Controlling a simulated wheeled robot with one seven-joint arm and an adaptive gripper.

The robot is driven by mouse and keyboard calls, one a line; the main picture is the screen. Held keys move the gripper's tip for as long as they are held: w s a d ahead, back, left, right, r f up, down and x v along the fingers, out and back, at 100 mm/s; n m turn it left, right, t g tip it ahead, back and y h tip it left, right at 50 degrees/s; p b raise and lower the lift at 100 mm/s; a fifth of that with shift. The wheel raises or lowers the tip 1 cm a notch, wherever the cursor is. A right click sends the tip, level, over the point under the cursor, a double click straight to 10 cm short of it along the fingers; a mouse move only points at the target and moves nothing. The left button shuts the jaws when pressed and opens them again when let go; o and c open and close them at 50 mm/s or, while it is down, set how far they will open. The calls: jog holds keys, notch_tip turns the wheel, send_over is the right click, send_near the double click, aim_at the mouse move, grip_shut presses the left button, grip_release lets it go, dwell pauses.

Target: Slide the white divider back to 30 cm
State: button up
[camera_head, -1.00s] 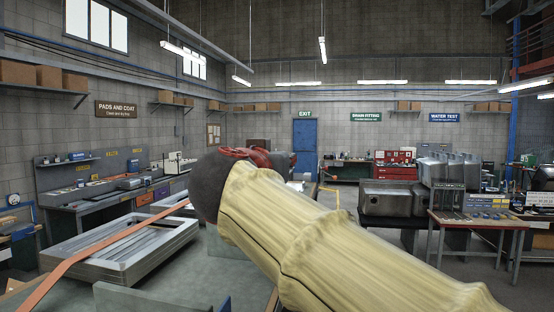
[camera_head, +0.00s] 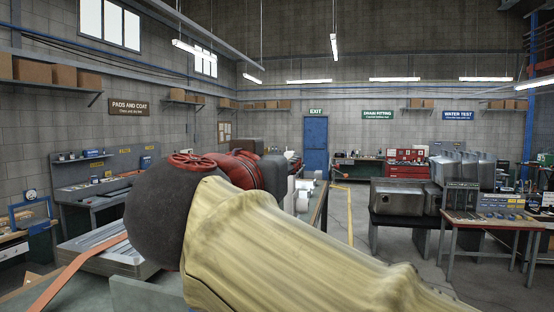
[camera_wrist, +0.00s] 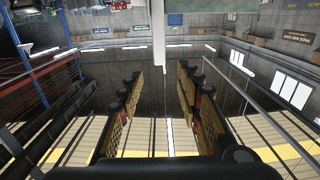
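My gripper (camera_wrist: 160,82) shows in the wrist view, whose picture is upside down. Its two fingers with yellow-brown pads stand apart, with nothing visible between them. A white upright strip (camera_wrist: 158,32) shows beyond the fingertips; I cannot tell whether it is the white divider. In the head view my sleeved arm covers the middle, and the fingers cannot be made out. Small white pieces (camera_head: 303,192) lie on a bench just beyond the arm; their shape is unclear. No scale or 30 cm mark can be read.
A grey slotted metal rack (camera_head: 95,250) lies on the near left, partly behind my arm, with an orange strip (camera_head: 72,272) in front. A grey panel edge (camera_head: 140,296) stands at the bottom. Steel sinks (camera_head: 398,196) and a table (camera_head: 495,222) stand right. Floor before the blue door (camera_head: 316,146) looks clear.

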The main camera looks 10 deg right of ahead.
jog(key=shift+v, duration=0.8)
